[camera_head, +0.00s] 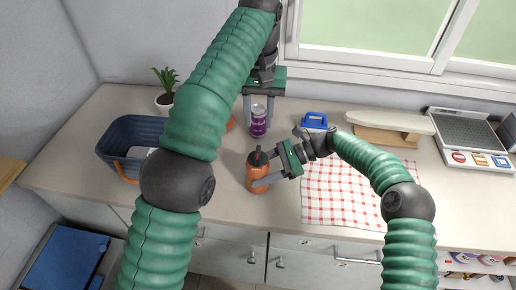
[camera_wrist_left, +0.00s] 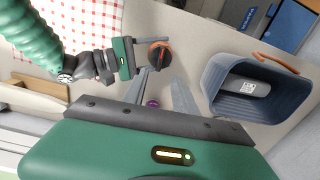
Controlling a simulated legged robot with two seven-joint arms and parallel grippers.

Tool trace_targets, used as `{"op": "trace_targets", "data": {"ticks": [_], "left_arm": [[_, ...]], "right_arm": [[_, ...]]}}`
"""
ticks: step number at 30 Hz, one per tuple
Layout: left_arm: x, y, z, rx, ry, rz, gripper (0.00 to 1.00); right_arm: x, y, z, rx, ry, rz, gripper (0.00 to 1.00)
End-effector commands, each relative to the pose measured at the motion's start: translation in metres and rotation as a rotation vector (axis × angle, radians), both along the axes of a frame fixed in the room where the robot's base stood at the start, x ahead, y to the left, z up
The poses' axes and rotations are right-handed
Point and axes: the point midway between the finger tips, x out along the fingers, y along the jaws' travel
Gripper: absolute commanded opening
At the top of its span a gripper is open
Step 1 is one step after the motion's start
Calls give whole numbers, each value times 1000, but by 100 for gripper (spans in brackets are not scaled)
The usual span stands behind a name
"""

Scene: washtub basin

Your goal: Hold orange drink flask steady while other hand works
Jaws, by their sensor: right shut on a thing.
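The orange drink flask (camera_head: 255,178) with a black lid stands upright near the counter's front edge. My right gripper (camera_head: 259,183) is shut on its side from the right. In the left wrist view the flask (camera_wrist_left: 160,54) is seen from above, with my right gripper beside it. My left gripper (camera_head: 258,126) points down behind the flask, its fingers spread on either side of a purple can (camera_head: 258,122). Only a bit of purple (camera_wrist_left: 152,103) shows between the fingers in the left wrist view. I cannot tell whether the fingers touch the can.
A potted plant (camera_head: 165,86) stands behind.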

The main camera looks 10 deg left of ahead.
Motion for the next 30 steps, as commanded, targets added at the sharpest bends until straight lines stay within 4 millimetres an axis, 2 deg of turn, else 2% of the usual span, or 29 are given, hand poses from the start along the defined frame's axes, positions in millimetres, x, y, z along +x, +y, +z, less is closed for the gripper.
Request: {"op": "trace_targets", "data": {"ticks": [5, 15, 18, 22, 29, 30], "left_arm": [[-1, 0, -17, 1, 3, 0, 34], [-1, 2, -95, 1, 2, 1, 34], [-1, 2, -109, 0, 0, 1, 34], [-1, 2, -117, 0, -2, 1, 34], [0, 2, -118, -1, -2, 1, 34], [0, 2, -118, 0, -2, 1, 28]], "right_arm": [[0, 0, 1, 2, 0, 0, 23], [0, 0, 1, 2, 0, 0, 23], [0, 0, 1, 2, 0, 0, 23], [0, 0, 1, 2, 0, 0, 23], [0, 0, 1, 2, 0, 0, 23], [0, 0, 1, 2, 0, 0, 23]]}}
